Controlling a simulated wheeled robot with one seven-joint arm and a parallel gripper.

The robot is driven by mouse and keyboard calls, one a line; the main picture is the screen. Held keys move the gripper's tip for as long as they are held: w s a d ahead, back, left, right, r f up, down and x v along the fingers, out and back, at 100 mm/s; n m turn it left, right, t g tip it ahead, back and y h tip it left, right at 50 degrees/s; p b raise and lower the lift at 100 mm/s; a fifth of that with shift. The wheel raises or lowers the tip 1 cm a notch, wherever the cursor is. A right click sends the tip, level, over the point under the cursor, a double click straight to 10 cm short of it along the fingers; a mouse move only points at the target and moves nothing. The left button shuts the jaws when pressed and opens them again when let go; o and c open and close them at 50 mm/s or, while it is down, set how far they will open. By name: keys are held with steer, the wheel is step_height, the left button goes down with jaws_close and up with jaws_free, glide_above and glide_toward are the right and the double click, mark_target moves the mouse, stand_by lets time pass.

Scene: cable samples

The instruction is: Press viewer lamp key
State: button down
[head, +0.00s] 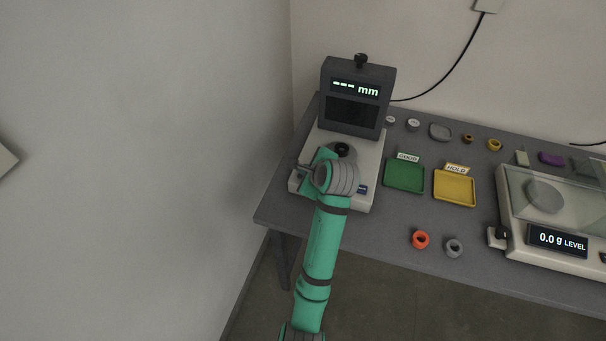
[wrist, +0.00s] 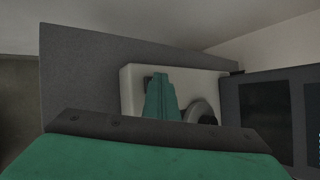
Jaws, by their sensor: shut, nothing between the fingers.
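The viewer (head: 355,100) stands at the table's back left, its dark screen showing "--- mm" over a pale base (head: 357,203). A dark round stage (head: 343,149) sits on the base; it also shows in the wrist view (wrist: 200,111). My gripper (head: 304,170) is shut and empty, over the left front part of the base. In the wrist view my gripper's teal fingers (wrist: 159,82) lie together against the pale base (wrist: 136,85). I cannot tell whether they touch it. The lamp key cannot be made out; my gripper and wrist cover part of the base.
Right of the viewer are a green GOOD tray (head: 404,176) and a yellow HOLD tray (head: 454,188). An orange ring (head: 420,239) and a grey ring (head: 453,247) lie in front. A scale (head: 555,215) reading 0.0 g stands at right. A wall is close on the left.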

steer(key=shift+d+r, duration=0.1)
steer(key=shift+d, duration=0.1)
steer(key=shift+d+r, duration=0.15)
steer(key=shift+r, duration=0.25)
steer(key=shift+w+r, duration=0.15)
steer(key=shift+r, duration=1.55)
steer(key=shift+d+r, duration=0.1)
steer(key=shift+r, duration=0.55)
steer(key=shift+a+r, duration=0.2)
steer(key=shift+r, duration=0.45)
steer(key=shift+d, duration=0.1)
